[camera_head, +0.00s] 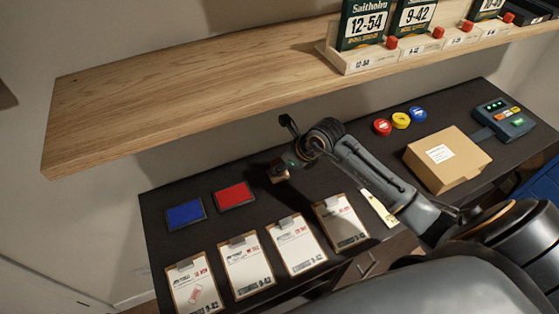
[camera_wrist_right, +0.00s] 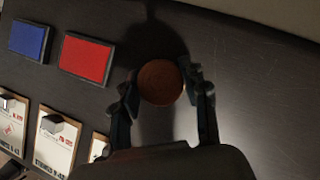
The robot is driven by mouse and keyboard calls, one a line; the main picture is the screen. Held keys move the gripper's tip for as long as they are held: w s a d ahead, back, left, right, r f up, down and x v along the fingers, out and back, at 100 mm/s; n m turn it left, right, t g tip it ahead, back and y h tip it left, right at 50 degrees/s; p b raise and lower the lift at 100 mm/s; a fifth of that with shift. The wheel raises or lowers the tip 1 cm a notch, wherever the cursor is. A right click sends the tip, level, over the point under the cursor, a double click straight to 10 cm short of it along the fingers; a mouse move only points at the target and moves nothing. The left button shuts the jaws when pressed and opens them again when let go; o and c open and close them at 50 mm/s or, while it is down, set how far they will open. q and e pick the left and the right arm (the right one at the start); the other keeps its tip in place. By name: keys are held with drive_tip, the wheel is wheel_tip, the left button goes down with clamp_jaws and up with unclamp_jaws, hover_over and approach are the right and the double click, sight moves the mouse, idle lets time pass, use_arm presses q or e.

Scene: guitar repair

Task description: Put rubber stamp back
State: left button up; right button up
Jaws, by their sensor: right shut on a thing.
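My right gripper (camera_head: 279,171) is over the dark desk, just right of the red ink pad. In the right wrist view, its two fingers (camera_wrist_right: 160,88) are closed on either side of a round brown wooden top, which I take to be the rubber stamp (camera_wrist_right: 160,82). The stamp's lower part is hidden in that view. A little of the stamp also shows at the gripper's end in the head view (camera_head: 279,177). The red ink pad (camera_head: 234,195) and blue ink pad (camera_head: 185,214) lie flat on the desk, to the left. My left gripper is not in view.
Several clipboards with papers (camera_head: 246,268) line the desk's front edge. A cardboard box (camera_head: 447,160), a small keypad device (camera_head: 504,118) and red (camera_head: 382,127), yellow (camera_head: 401,120) and blue (camera_head: 417,114) round pieces sit right. A wooden shelf (camera_head: 180,100) overhangs the back.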

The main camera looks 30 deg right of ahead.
drive_tip(key=shift+f, duration=0.2)
drive_tip(key=o, duration=0.9)
drive_tip(key=shift+r, duration=0.1)
drive_tip(key=shift+r, duration=0.25)
drive_tip(key=b+v, duration=0.2)
drive_tip(key=v, duration=0.9)
drive_tip(key=shift+s+d+r+b, duration=0.15)
drive_tip(key=shift+s+r+b, duration=0.1)
drive_tip(key=shift+b, duration=0.05)
